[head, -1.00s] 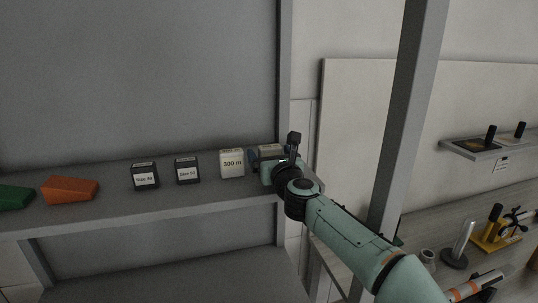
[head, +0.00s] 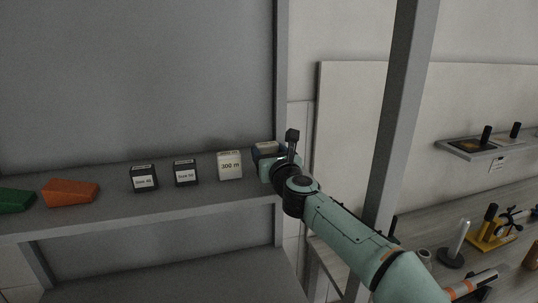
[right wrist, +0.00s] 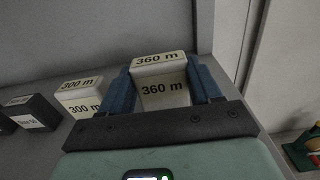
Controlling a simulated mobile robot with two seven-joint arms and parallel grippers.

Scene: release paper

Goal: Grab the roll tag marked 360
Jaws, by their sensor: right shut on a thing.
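The white roll tag marked 360 m (right wrist: 164,90) is between the two blue fingers of my right gripper (right wrist: 163,78) in the right wrist view. The fingers touch its two sides and its print faces the camera. In the head view my right gripper (head: 266,159) is at the right end of the upper shelf, and only the tag's pale top (head: 267,147) shows. I cannot tell for sure whether the tag is clear of the shelf. My left gripper is not in view.
A white 300 m tag (head: 230,166) stands close to the left of my gripper on the shelf (head: 105,208). Two dark Size tags (head: 143,179) (head: 185,174), an orange block (head: 70,193) and a green block (head: 14,199) are further left. A grey post (head: 402,110) rises beside my arm.

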